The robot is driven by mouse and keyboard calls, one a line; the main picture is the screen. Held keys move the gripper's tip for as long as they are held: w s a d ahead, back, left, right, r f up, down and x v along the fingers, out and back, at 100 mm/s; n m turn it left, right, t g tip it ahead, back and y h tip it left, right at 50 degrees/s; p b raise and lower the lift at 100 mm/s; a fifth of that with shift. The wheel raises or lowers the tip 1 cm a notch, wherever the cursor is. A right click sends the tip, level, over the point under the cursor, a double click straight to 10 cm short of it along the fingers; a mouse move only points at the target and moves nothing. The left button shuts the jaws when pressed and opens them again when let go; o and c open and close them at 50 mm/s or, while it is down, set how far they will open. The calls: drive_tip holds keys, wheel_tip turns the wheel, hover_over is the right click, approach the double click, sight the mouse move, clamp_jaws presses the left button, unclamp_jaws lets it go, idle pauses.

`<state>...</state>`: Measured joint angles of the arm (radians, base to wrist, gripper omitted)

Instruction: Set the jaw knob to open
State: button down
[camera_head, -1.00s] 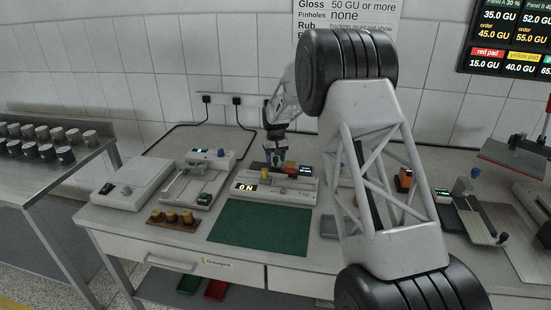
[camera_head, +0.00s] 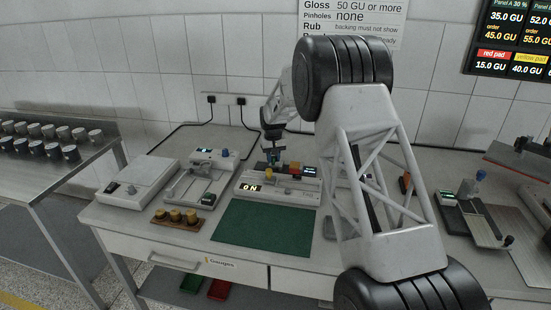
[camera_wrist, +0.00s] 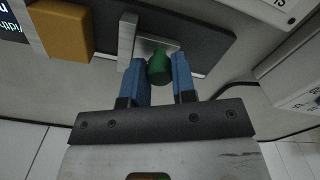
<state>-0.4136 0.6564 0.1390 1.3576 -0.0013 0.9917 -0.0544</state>
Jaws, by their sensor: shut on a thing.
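My gripper (camera_head: 273,160) is over the back of the device with the lit "ON" display (camera_head: 250,188). In the wrist view, its two blue fingers (camera_wrist: 160,82) are shut on a small green knob (camera_wrist: 159,66), one finger on each side. The knob stands beside a pale upright bar (camera_wrist: 127,40) on a dark strip. No label on this knob is readable, so I cannot tell its setting. In the head view my gripper hides it.
An orange-yellow block (camera_wrist: 62,30) is left of the fingers in the wrist view. A green mat (camera_head: 262,228) lies in front of the device. A brown holder with yellow-topped pieces (camera_head: 175,218) and a slide device (camera_head: 200,180) are to the left.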

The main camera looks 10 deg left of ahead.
drive_tip(key=c, duration=1.1)
unclamp_jaws()
drive_tip(key=shift+a, duration=0.35)
drive_tip(key=shift+o, duration=0.9)
drive_tip(key=shift+d, duration=0.1)
drive_tip(key=shift+r, duration=0.1)
drive_tip(key=shift+r, duration=3.85)
